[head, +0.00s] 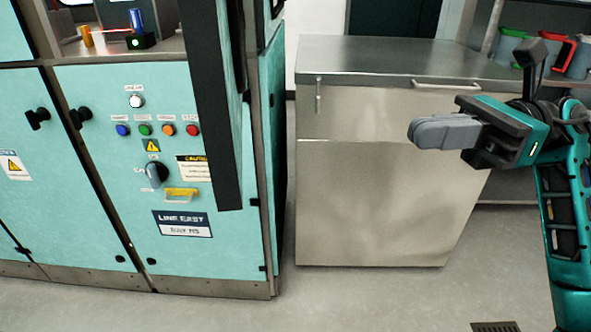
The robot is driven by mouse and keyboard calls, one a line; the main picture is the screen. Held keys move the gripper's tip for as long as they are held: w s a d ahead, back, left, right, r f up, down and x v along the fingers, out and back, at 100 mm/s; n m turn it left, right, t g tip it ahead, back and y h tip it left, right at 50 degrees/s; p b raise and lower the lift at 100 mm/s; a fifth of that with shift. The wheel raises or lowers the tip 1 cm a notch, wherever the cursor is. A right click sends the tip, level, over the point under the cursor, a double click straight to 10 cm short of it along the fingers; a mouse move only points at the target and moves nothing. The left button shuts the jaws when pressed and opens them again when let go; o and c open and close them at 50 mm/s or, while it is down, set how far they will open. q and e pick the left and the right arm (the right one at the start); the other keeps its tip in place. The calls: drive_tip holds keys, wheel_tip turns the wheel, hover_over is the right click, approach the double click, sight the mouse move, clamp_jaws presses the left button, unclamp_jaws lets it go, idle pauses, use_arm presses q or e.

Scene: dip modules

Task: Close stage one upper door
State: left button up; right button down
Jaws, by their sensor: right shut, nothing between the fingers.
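The teal machine (100,95) stands at the left. Its upper door (212,100) shows as a dark-framed panel, nearly edge-on. It stands open, swung out towards me at the right side of the machine, and its top is cut off by the picture edge. Part of the open bay shows to its left, with a blue cylinder (136,20) on a small black block and an orange piece (87,37). My right gripper (415,132) is shut and empty, in the air right of the door and well apart from it. My left gripper is out of view.
A steel cabinet (375,200) with a flat top stands right of the machine, behind my right gripper. A control panel with coloured buttons (157,130) is below the bay.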

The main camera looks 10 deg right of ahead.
drive_tip(key=a+p, duration=0.2)
drive_tip(key=a, duration=1.1)
drive_tip(key=shift+a+f+h, duration=0.15)
drive_tip(key=shift+a+h, duration=0.15)
drive_tip(key=shift+a, duration=0.1)
